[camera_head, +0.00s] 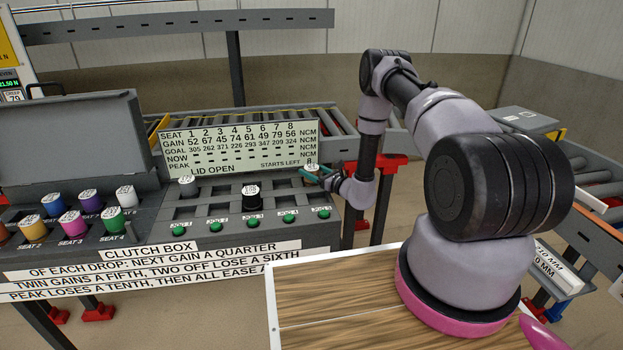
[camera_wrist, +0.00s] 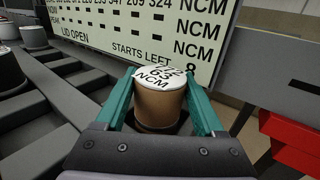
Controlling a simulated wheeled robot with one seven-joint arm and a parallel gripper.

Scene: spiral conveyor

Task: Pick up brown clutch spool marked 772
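The brown spool (camera_wrist: 160,103) stands upright between the two teal fingers of my gripper (camera_wrist: 161,95) in the wrist view. In the head view, my gripper (camera_head: 322,177) is at the right end of the box's back row, at the spool's white top (camera_head: 311,167).
The clutch box (camera_head: 250,238) has a display board (camera_head: 235,148) close behind my gripper. Other spools stand in it, including a black one (camera_head: 252,198). Coloured spools sit in a tray at left, such as a green one (camera_head: 114,220). Red supports (camera_head: 390,163) stand to the right.

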